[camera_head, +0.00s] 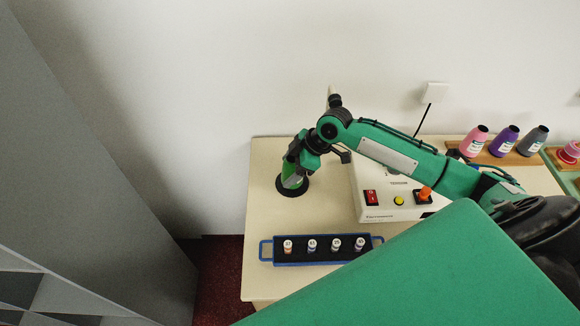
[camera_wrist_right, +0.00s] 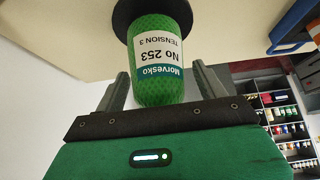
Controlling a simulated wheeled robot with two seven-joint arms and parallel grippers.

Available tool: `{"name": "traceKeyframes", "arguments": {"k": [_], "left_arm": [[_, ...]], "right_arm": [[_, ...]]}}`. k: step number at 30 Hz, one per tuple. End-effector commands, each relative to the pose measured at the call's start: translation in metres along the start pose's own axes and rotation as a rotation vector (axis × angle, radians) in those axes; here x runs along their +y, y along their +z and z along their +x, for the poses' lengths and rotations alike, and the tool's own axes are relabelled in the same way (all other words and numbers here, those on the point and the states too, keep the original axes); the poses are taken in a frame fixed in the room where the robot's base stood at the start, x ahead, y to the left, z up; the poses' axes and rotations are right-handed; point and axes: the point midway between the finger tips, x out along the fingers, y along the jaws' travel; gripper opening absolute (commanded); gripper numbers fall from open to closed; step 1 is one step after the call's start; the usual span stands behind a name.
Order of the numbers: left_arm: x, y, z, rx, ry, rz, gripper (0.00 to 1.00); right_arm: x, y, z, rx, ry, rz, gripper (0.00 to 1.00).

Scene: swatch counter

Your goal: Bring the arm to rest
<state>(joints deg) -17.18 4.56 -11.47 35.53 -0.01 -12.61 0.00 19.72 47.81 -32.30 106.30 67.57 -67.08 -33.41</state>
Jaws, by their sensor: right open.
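My right gripper (camera_head: 296,168) is at the back left of the counter (camera_head: 262,213), its jaws pointing down around a green thread cone (camera_head: 292,181). In the right wrist view the cone (camera_wrist_right: 158,87) carries a white label reading "Morvesko No 253 TENSION 3". It stands on a round black base (camera_head: 281,193). The fingers are open, one on each side of the cone, with a gap visible on both sides. My right arm reaches across from the right. My left gripper is not in view.
A white machine (camera_head: 369,208) with a red switch, yellow button and orange lever stands right of the cone, under my arm. A blue-handled tray (camera_head: 266,250) with several small bottles is in front. Pink (camera_head: 474,142), purple (camera_head: 502,142) and grey (camera_head: 532,142) cones stand at the back right.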

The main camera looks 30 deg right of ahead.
Motion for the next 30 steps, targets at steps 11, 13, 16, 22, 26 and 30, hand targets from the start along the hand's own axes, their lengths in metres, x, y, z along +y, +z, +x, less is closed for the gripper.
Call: {"name": "traceKeyframes", "arguments": {"k": [11, 13, 16, 22, 26, 30], "left_arm": [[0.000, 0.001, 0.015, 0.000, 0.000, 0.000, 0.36], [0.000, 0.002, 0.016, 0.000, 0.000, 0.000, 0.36], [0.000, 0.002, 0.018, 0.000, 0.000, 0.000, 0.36], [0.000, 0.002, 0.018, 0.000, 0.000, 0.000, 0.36], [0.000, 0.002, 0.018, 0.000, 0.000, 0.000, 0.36], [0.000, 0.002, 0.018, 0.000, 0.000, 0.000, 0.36]], "right_arm": [[0.001, 0.001, -0.051, -0.001, 0.004, -0.002, 0.72], [0.001, 0.001, -0.060, -0.001, 0.003, -0.002, 0.72], [0.001, 0.001, -0.069, -0.001, 0.002, -0.001, 0.72], [0.000, 0.000, -0.074, 0.001, 0.000, 0.000, 0.72], [0.000, 0.000, -0.074, 0.001, 0.000, 0.000, 0.72], [0.000, 0.000, -0.074, 0.001, 0.001, 0.000, 0.72]]}}
